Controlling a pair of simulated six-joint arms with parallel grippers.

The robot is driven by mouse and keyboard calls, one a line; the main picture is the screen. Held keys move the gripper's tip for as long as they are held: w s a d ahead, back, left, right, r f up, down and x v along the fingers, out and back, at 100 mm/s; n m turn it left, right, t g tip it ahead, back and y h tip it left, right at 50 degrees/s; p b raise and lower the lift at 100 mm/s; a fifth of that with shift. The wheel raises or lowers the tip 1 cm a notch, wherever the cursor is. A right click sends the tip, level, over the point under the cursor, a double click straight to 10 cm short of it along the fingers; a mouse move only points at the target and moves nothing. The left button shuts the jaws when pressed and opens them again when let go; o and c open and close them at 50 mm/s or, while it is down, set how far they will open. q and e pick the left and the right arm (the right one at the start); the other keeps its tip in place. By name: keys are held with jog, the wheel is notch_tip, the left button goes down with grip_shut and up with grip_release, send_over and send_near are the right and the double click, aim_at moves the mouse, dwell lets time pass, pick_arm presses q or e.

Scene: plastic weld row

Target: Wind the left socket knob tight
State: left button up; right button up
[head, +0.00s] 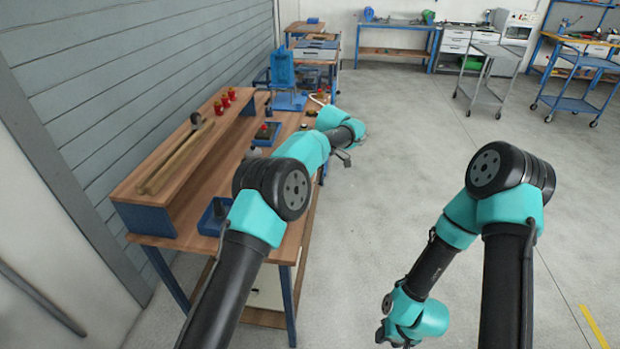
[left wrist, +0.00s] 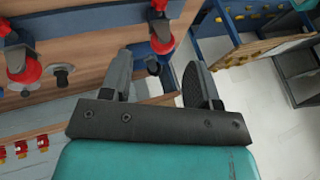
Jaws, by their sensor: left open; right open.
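My left gripper (head: 343,157) is beyond the bench's right edge in the head view. In the left wrist view its two fingers (left wrist: 158,64) are apart, with nothing held between them. A red round knob-like part (left wrist: 161,43) on a grey fitting shows just beyond the fingertips, with a small dark part (left wrist: 152,66) below it. A similar red part (left wrist: 22,68) is at the left, beside a small dark fitting (left wrist: 62,74). I cannot tell which of these is the left socket knob. My right gripper (head: 394,337) hangs low over the floor, open and empty.
The wooden bench (head: 295,215) carries a raised shelf with wooden rods (head: 180,155) and red items (head: 225,99). A blue tray (head: 213,218), a small tray (head: 267,133) and a blue press (head: 284,72) stand on it.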

pick_arm(q)
jog(key=s+d+f+m+t+y, duration=0.3)
jog(key=s+d+f+m+y, duration=0.1)
jog(key=m, duration=1.3)
jog(key=s+d+f+m+t+y, duration=0.3)
jog(key=s+d+f+m+y, duration=0.1)
jog(key=m, duration=1.3)
jog(key=shift+s+d+f, duration=0.4)
jog(key=shift+s+f, duration=0.05)
jog(key=shift+f, duration=0.05)
jog(key=x, duration=1.7)
jog(key=shift+w+a, duration=0.2)
jog(key=shift+c, duration=0.5)
